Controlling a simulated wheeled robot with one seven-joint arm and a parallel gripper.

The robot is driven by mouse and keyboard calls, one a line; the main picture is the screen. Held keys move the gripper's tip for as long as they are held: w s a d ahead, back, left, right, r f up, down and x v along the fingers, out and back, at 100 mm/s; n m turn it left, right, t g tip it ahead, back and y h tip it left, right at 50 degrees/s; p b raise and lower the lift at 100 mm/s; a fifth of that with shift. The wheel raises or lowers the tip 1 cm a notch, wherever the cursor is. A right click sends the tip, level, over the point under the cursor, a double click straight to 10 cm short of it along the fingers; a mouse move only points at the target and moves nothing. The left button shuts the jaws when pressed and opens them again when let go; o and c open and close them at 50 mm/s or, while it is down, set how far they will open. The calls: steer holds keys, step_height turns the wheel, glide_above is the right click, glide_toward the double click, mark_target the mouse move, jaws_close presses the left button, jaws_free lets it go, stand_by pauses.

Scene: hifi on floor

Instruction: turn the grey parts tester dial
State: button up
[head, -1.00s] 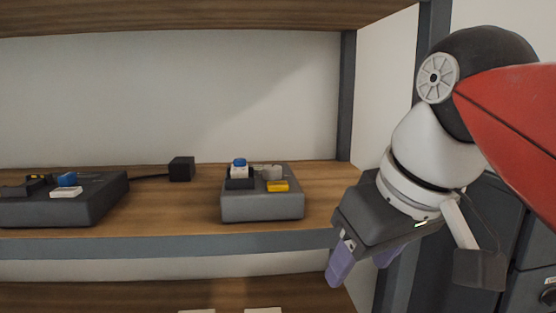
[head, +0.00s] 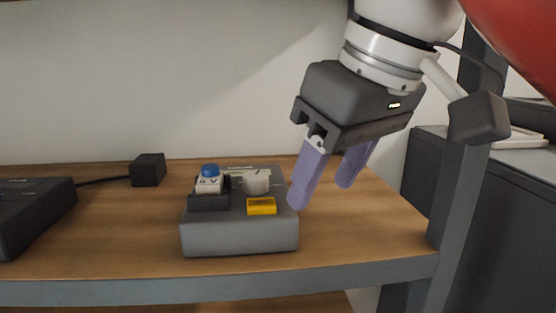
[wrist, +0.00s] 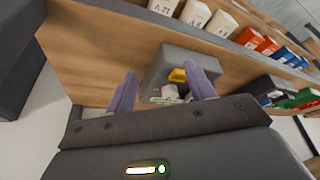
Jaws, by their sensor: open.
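The grey parts tester (head: 240,238) sits on the wooden shelf, left of my gripper in the head view. Its pale grey dial (head: 256,182) stands on the top face, behind a yellow block (head: 262,206). A white block with a blue top (head: 210,178) stands in a dark holder at the left of the tester. My gripper (head: 322,192) is open and empty, its purple fingers pointing down just right of the tester and apart from the dial. In the wrist view the tester (wrist: 165,65) lies beyond the fingers, and the dial (wrist: 169,92) shows partly between them.
A dark box (head: 30,212) with a cable to a small black block (head: 148,170) stands at the left. Shelf uprights (head: 458,200) stand at the right. The wrist view shows white (wrist: 195,12), orange and blue blocks. Bare shelf lies between the two boxes.

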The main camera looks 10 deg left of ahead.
mark_target(257, 175)
steer(key=w+a+p, duration=0.1)
steer(key=w+a, duration=0.2)
steer(key=a, duration=0.1)
steer(key=w+a, duration=0.4)
steer(key=shift+w+p, duration=0.1)
steer(key=shift+p, duration=0.25)
steer(key=shift+w+a+f, duration=0.1)
steer(key=shift+w+f, duration=0.05)
steer(key=shift+f, duration=0.5)
steer(key=shift+x, duration=0.85)
steer(key=c, duration=1)
